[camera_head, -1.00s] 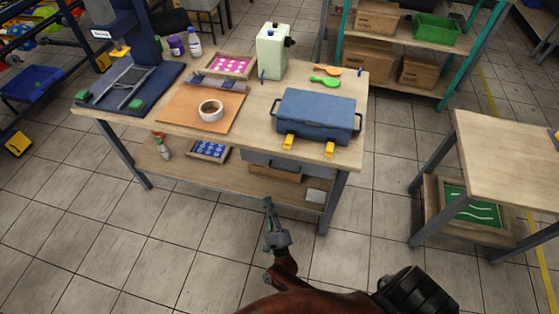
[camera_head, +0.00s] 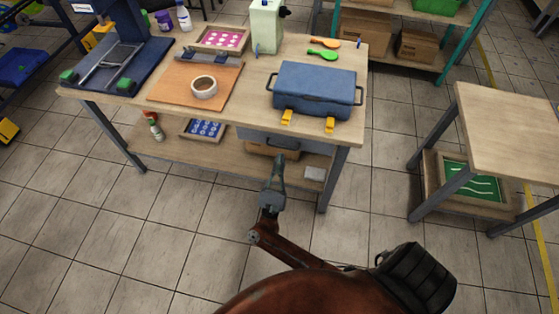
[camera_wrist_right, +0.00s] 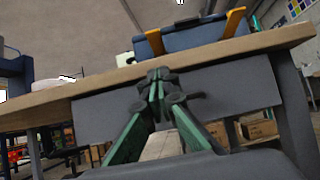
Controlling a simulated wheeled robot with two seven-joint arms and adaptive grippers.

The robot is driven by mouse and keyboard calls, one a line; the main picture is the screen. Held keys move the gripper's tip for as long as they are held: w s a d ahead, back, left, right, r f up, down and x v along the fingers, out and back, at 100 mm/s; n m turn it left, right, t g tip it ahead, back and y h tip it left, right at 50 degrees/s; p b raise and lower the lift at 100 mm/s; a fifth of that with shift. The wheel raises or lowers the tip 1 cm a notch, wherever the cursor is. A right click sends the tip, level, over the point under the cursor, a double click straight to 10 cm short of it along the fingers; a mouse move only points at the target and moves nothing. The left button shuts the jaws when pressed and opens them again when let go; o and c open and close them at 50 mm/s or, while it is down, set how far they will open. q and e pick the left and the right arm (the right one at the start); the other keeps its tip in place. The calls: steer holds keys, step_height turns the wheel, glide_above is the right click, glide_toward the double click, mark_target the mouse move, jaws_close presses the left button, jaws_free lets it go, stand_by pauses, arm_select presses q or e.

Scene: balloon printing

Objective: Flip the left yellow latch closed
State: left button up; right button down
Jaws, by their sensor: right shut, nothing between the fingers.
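A blue case (camera_head: 318,84) lies with its lid down near the front right of the wooden table. Its left yellow latch (camera_head: 287,117) and right yellow latch (camera_head: 330,125) stick out from its front side near the table edge. In the right wrist view the left latch (camera_wrist_right: 155,42) and right latch (camera_wrist_right: 234,20) show above the table edge, tilted outward from the case (camera_wrist_right: 190,37). My right gripper (camera_head: 279,160) is shut and empty, in front of and apart from the table, with both latches beyond it. Its green fingers (camera_wrist_right: 157,79) meet at the tips. My left gripper is out of view.
The table's front edge (camera_wrist_right: 100,85) and a grey drawer (camera_head: 270,140) lie just beyond my right gripper. A tape roll (camera_head: 204,87) sits on a brown board left of the case. Green (camera_head: 323,55) and orange (camera_head: 325,43) spoon-like items lie behind it.

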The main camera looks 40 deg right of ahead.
mark_target(286, 122)
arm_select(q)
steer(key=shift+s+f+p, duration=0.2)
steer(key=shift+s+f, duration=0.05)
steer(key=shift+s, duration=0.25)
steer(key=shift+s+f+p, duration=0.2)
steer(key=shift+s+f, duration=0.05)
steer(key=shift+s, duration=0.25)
arm_select(e)
steer(key=shift+w+d+r, duration=0.65)
steer(key=shift+d+r, duration=0.1)
steer(key=shift+r, duration=0.55)
steer(key=shift+w+d+r, duration=0.6)
steer(key=shift+d+r, duration=0.2)
steer(key=shift+r, duration=0.45)
steer(key=shift+w+d+r, duration=0.65)
steer(key=shift+d+r, duration=0.1)
steer(key=shift+r, duration=0.55)
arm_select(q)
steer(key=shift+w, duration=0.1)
